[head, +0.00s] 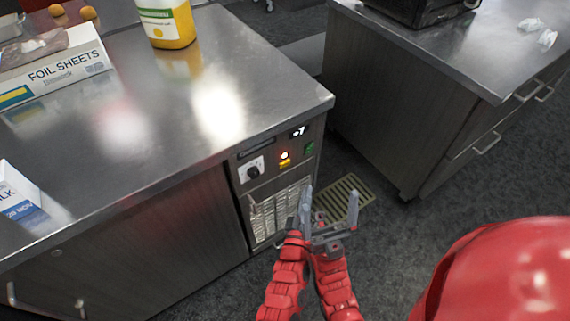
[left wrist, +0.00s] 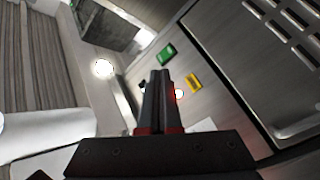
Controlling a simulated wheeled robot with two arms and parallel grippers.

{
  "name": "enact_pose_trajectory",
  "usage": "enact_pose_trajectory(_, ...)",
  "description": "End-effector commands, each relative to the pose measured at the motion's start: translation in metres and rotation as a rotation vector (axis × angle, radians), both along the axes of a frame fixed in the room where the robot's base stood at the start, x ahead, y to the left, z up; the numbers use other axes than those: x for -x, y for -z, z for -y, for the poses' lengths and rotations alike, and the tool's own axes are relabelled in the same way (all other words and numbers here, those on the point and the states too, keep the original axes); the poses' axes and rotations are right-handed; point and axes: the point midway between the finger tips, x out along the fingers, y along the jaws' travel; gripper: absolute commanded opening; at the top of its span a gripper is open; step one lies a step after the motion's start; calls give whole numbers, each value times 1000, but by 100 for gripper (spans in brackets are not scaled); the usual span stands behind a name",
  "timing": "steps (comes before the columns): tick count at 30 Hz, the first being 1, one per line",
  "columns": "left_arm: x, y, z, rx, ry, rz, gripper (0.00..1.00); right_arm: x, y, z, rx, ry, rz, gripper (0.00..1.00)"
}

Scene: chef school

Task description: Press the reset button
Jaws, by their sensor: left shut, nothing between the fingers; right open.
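The control panel on the counter's end has a round light glowing red (head: 285,155) with a small yellow piece (head: 285,163) just below it. No lettering is readable, so I cannot tell which is the reset button. My right gripper (head: 337,205) is open and empty, just right of the left one.
A vent grille (head: 275,212) lies below. Another counter (head: 440,45) stands right, across a floor gap.

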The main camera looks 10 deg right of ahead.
Motion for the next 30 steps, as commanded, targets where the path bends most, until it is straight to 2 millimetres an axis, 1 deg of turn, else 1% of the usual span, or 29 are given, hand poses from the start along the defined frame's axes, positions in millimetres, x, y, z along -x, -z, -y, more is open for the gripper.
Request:
enact_pose_trajectory(12, -53, 1, -20, 0, -2, 5, 0, 0, 19, 0, 0, 0, 0, 100)
enact_pose_trajectory(15, -64, 1, -23, 0, -3, 7, 0, 0, 28, 0, 0, 0, 0, 100)
enact_pose_trajectory(21, -75, 1, -28, 1, -2, 1, 0, 0, 33, 0, 0, 0, 0, 100)
enact_pose_trajectory(30, -77, 0, -29, 0, -1, 0, 0, 0, 33, 0, 0, 0, 0, 100)
